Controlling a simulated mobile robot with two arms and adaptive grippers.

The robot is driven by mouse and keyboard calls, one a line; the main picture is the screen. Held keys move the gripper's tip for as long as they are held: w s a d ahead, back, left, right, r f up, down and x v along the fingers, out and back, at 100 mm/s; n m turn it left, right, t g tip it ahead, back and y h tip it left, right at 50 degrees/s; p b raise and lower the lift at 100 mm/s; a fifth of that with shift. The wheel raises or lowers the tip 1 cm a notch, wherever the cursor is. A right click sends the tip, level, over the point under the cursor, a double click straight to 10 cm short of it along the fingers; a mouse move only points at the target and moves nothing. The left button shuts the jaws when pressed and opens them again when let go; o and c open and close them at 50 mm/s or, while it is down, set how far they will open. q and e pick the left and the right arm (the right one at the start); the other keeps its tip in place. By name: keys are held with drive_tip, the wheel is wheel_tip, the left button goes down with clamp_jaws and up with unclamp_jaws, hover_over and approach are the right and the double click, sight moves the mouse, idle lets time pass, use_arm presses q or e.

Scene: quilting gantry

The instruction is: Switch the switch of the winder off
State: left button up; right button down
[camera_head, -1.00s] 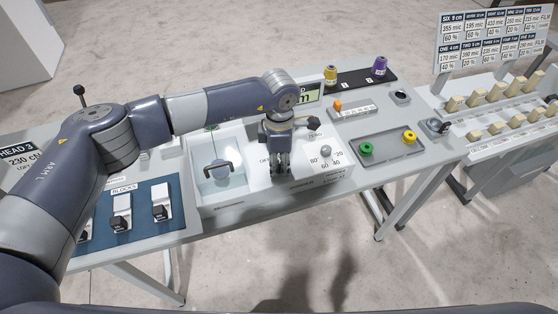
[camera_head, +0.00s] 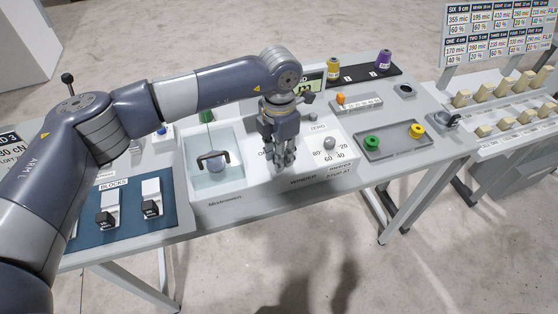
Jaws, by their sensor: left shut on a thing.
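The winder (camera_head: 309,170) is a white panel on the middle of the bench, with the word WINDER on its front edge. It has a grey knob (camera_head: 330,144) with a number scale around it. My left gripper (camera_head: 286,162) points down onto the panel, left of the knob, with its fingers close together. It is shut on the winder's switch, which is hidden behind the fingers. A label beginning with "O" shows partly at the fingers' left, so I cannot read the switch position. My right gripper is not in view.
A clear-walled bay (camera_head: 216,178) with a dark-handled weight lies left of the winder. A grey tray (camera_head: 388,144) with a green and a yellow spool lies to the right. A display (camera_head: 309,84) stands behind my gripper. Blocks (camera_head: 151,196) sit at the left.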

use_arm(q)
drive_tip(key=n+b, duration=0.3)
drive_tip(key=n, duration=0.1)
drive_tip(key=shift+w, duration=0.1)
drive_tip(key=shift+r+n+b, duration=0.1)
drive_tip(key=shift+n+b, duration=0.85)
drive_tip(key=shift+n, duration=0.05)
drive_tip(key=o, duration=1.1)
drive_tip(key=shift+r, duration=0.2)
wheel_tip(320, 180, up, 12)
drive_tip(key=shift+f, duration=0.2)
drive_tip(key=shift+f, duration=0.1)
